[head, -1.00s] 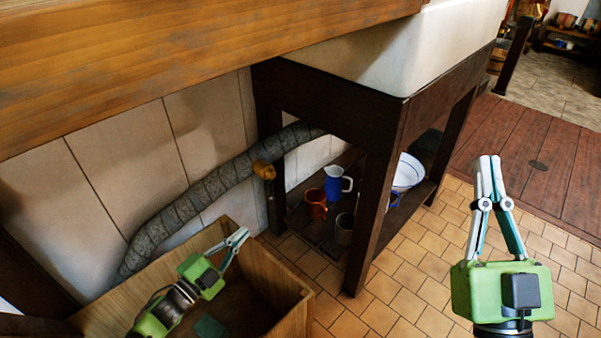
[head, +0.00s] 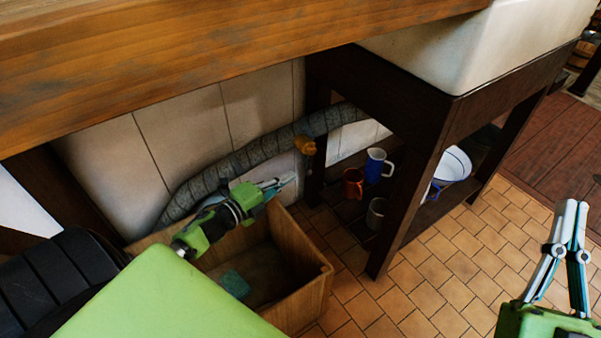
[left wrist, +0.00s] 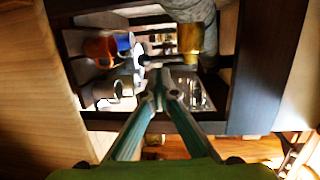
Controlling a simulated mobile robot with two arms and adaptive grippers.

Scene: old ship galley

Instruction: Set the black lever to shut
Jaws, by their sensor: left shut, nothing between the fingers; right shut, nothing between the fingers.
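A grey wrapped pipe (head: 245,158) runs along the wall under the counter, with a brass fitting (head: 304,145) on it. In the left wrist view the brass fitting (left wrist: 191,40) is beyond the fingertips, up and to the right, beside the pipe (left wrist: 228,35). I cannot make out the black lever for certain in either view. My left gripper (head: 286,181) is shut and empty, below and left of the fitting in the head view, apart from it; its fingers also show in the left wrist view (left wrist: 158,75). My right gripper (head: 571,207) is shut and empty over the floor at the right.
A wooden crate (head: 318,272) with a greenish item (head: 235,284) stands below my left arm. A dark sink stand (head: 405,195) holds a copper mug (head: 353,184), blue jug (head: 376,165), grey cup (head: 375,213) and white basin (head: 455,165). The wooden counter (head: 200,65) overhangs. Tiled floor is clear.

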